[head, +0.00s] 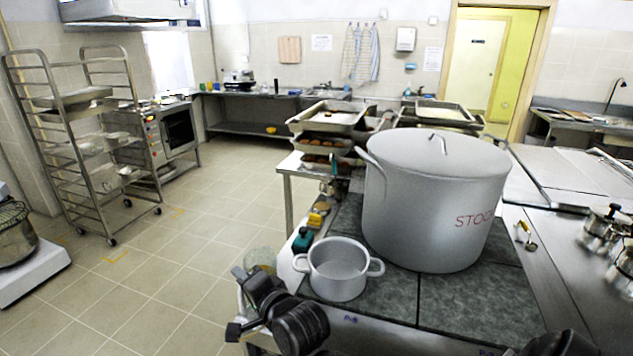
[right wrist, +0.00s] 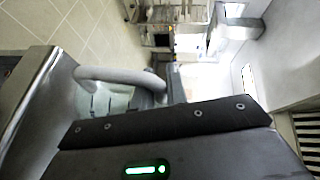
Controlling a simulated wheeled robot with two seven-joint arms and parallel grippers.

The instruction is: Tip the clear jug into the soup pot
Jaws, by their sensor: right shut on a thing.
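The clear jug (head: 262,259) shows at the left edge of the counter, partly hidden behind my right gripper (head: 250,279). The gripper is shut on it. The jug looks roughly upright, and I cannot tell what is in it. The small open grey pot (head: 338,274), which I take as the soup pot, stands on dark tiles just right of the gripper. It has two side handles and looks empty. In the right wrist view my dark gripper part fills the lower half, and a pale curved handle (right wrist: 120,76) shows beyond it.
A tall lidded stockpot (head: 437,205) stands close behind and right of the small pot. Small bottles and a green item (head: 303,240) line the counter's left edge. Trays (head: 330,117) stand farther back. Open floor lies left, with a wheeled rack (head: 90,140) beyond.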

